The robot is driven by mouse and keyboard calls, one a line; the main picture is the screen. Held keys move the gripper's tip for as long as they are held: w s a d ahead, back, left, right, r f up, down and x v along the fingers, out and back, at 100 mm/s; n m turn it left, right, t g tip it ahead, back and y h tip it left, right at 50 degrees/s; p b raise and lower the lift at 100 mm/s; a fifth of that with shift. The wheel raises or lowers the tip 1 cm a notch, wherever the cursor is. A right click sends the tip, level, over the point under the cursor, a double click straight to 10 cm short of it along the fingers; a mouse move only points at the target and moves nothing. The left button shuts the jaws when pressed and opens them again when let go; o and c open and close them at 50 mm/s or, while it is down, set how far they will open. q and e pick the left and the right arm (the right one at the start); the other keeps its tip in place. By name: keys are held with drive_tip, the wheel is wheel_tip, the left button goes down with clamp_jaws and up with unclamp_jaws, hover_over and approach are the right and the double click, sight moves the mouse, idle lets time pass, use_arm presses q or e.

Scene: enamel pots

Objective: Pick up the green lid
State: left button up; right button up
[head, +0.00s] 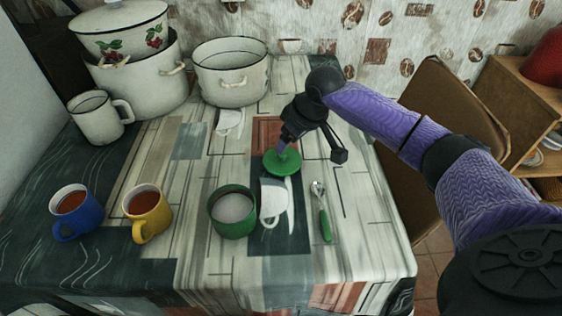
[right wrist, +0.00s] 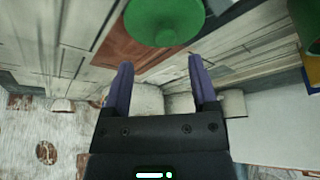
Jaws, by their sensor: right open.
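The green lid (head: 283,165) is a small round disc on the patterned tablecloth, near the middle of the table. In the right wrist view the lid (right wrist: 170,12) lies just beyond the fingertips, with a round knob on its top. My right gripper (head: 284,150) is above the lid, fingers pointing down toward it. Its two purple fingers (right wrist: 160,64) are apart with nothing between them. In the head view the gripper partly hides the lid, and I cannot tell whether they touch. My left gripper is not in view.
A green pot (head: 232,226) with pale contents stands in front of the lid. A green-handled spoon (head: 322,212) lies to its right. Blue (head: 77,226) and yellow (head: 147,230) mugs are at left. White enamel pots (head: 231,92) and a white mug (head: 101,125) stand behind.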

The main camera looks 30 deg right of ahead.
sight(282, 158)
drive_tip(key=b+x, duration=0.2)
drive_tip(key=x, duration=0.1)
drive_tip(key=b+x, duration=0.1)
drive_tip(key=x, duration=0.1)
drive_tip(key=shift+s+a+f, duration=0.2)
drive_tip(key=shift+s+a, duration=0.1)
drive_tip(key=shift+r, duration=0.2)
clamp_jaws()
